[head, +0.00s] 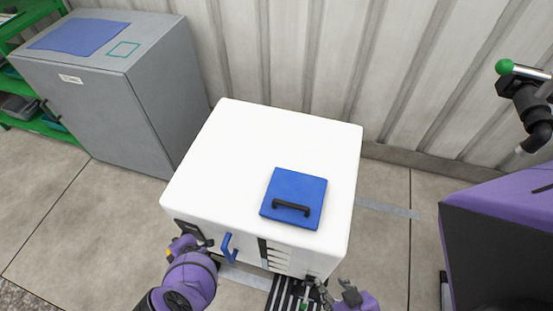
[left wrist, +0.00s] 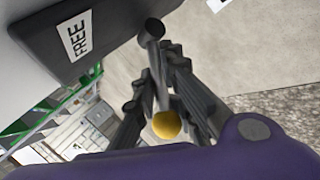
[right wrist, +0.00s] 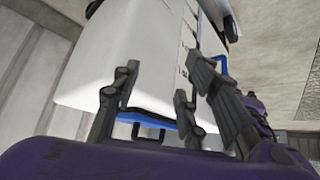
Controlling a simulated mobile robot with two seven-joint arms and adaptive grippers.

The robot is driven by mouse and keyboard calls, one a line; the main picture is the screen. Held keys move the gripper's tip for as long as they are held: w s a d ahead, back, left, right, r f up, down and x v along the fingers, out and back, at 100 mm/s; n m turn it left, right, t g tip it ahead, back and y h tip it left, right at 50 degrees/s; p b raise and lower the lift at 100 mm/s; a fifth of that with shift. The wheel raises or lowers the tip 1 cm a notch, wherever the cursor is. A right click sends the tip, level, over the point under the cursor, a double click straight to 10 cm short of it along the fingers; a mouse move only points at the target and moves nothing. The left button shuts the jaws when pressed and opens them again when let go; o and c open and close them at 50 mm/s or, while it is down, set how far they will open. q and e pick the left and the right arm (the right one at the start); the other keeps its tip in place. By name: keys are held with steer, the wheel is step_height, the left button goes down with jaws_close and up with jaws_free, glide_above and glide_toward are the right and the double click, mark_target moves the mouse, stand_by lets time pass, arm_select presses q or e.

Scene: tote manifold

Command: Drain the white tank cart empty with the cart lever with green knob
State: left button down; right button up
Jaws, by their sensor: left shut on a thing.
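The white tank cart (head: 270,140) stands in the middle of the head view, with a blue lid (head: 305,185) on top. At its front left, a dark panel marked FREE (left wrist: 72,42) carries a lever with a yellow knob (left wrist: 167,125). My left gripper (left wrist: 163,75) is shut on this lever. A lever with a green knob (head: 504,67) sits on a black valve at the upper right, apart from the cart. A small green spot also shows low before the cart's front; I cannot tell what it is. My right gripper (head: 335,289) is open and empty near the cart's front right corner.
A blue handle (head: 228,246) is on the cart's front, beside my left gripper. A grey cabinet (head: 125,105) stands left, a green rack (head: 40,127) beyond it. A striped grate (head: 290,294) lies low before the cart. Bare floor shows between cabinet and cart.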

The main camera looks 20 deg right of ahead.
arm_select(q)
steer(key=c, duration=1.8)
jaws_free()
steer(key=shift+r, duration=0.1)
steer(key=v, duration=0.7)
steer(key=shift+s+r, duration=0.15)
arm_select(e)
steer(key=shift+w+a+r+t, duration=0.15)
steer(key=shift+w+r, duration=0.05)
steer(key=shift+w, duration=0.6)
steer(key=shift+w+a+r+t, duration=0.1)
steer(key=shift+w+r+t, duration=0.1)
steer(key=shift+w, duration=0.55)
arm_select(q)
steer(key=shift+d, duration=0.1)
arm_select(e)
steer(key=shift+s, duration=0.25)
